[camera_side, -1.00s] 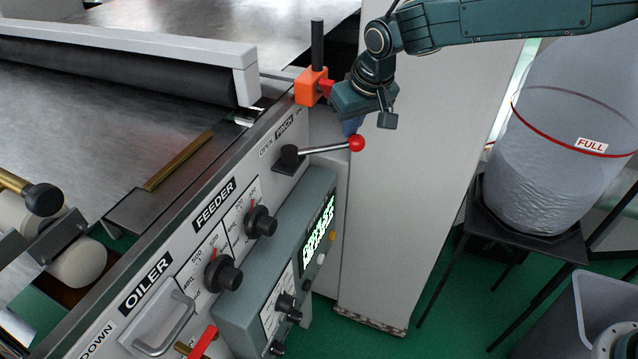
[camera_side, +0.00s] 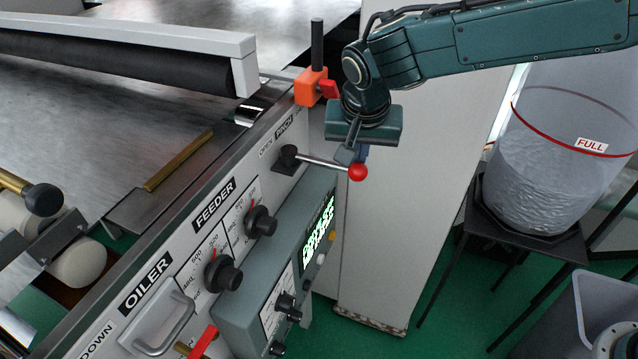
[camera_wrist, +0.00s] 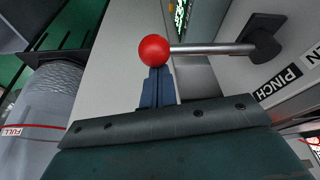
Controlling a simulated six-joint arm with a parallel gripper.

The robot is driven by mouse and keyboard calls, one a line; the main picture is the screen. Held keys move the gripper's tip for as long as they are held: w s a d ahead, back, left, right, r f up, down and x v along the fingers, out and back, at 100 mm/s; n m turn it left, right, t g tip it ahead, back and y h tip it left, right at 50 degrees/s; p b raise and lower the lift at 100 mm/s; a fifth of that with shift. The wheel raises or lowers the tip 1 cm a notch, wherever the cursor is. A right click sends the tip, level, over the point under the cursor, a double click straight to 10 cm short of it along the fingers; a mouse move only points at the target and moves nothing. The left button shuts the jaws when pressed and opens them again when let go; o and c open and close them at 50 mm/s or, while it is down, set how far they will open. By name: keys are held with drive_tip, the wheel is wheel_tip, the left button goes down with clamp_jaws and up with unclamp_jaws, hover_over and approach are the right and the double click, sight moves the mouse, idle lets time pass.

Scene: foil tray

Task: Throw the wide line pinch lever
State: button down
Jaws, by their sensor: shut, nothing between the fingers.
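The pinch lever (camera_side: 322,162) is a metal rod with a red ball knob (camera_side: 358,172), pivoting on a black hub (camera_side: 288,158) on the machine's side panel, beside the OPEN and PINCH labels. The rod points right and slightly down in the side view. My gripper (camera_side: 357,156) is shut and empty, with its fingertips at the knob. In the wrist view the blue fingers (camera_wrist: 158,88) end right at the red knob (camera_wrist: 153,51), and the rod (camera_wrist: 212,49) runs right to its hub. They look in contact, but the knob is not between the fingers.
A grey control box (camera_side: 275,270) with a lit display hangs below the lever. FEEDER knobs (camera_side: 260,222) are lower left. A pale cabinet (camera_side: 400,230) stands behind my gripper.

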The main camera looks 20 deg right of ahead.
drive_tip(key=s+a+m+g+h, duration=0.1)
drive_tip(key=s+a+m, duration=0.4)
drive_tip(key=a+m, duration=0.1)
drive_tip(key=shift+a+m+g+h, duration=0.3)
drive_tip(key=shift+a, duration=0.4)
drive_tip(key=shift+d, duration=0.1)
